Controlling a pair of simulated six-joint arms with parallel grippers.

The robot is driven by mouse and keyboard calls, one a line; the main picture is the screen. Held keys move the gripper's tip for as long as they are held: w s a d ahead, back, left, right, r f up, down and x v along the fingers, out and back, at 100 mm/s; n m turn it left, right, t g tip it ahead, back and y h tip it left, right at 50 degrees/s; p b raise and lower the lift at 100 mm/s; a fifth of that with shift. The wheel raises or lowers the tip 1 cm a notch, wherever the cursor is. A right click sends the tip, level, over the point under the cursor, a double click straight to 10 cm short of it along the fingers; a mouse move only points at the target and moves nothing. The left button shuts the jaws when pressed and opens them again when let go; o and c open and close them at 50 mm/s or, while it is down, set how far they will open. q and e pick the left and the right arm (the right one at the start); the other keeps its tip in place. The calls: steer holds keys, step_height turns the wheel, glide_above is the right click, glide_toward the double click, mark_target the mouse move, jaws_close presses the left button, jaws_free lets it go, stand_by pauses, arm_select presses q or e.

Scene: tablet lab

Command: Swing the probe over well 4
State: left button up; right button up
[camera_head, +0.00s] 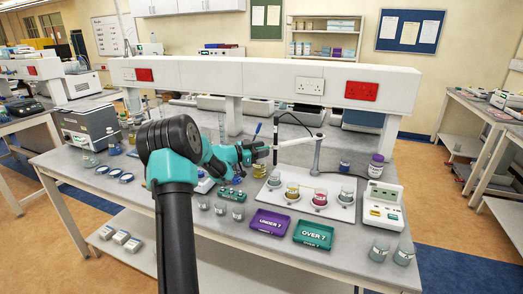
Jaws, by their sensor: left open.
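A white tray (303,208) on the bench holds a row of small beakers, among them a yellow one (292,191), a red one (320,198) and a pale one at the right end (346,195). A slim dark probe (276,140) hangs upright from the left end of a white swing arm (297,142), above the tray's left end. The arm is carried by a grey stand (318,152). My left gripper (264,149) is open just left of the probe; contact is too small to tell. My right gripper is out of view. I cannot read any well numbers.
A purple "UNDER 7" tray (270,222) and a green "OVER 7" tray (313,235) lie in front. A white meter (383,204) stands right of the tray. A yellow flask (259,171) stands below my gripper. Two beakers (379,250) stand at the front right.

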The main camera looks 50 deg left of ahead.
arm_select(q)
jaws_close()
stand_by(0.4)
